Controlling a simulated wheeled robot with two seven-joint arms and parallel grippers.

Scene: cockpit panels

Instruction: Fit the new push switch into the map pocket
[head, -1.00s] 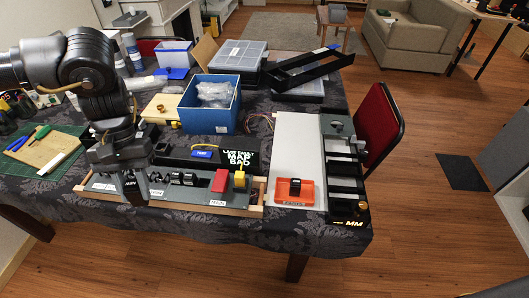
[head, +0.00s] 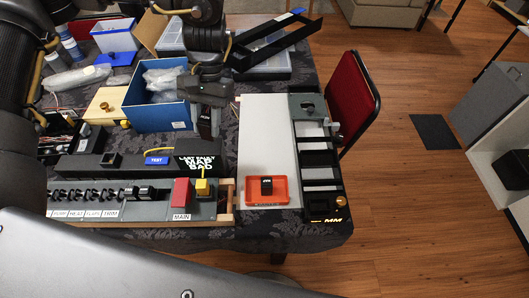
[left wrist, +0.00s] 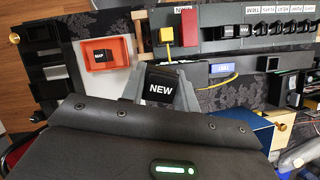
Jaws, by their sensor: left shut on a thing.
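My left gripper (head: 207,118) hangs in front of the blue box's right side, behind the panel. It is shut on the new push switch, a black block marked NEW (left wrist: 160,90), seen between the fingers in the left wrist view. A black switch marked MAP (left wrist: 101,57) lies in the orange tray (head: 281,190). The grey panel (head: 150,209) carries a row of black switches (head: 95,194) over white labels. I cannot make out the map pocket; part of the row's left end is cut off. My right gripper is not in view.
A red block (head: 181,192) and a yellow block (head: 203,187) stand at the panel's right end. A dark display (head: 199,158) reads LAST FAULT MAP BAD, beside a blue TEST block (head: 157,160). The blue box (head: 150,117) is close behind. The white board (head: 265,130) is mostly clear.

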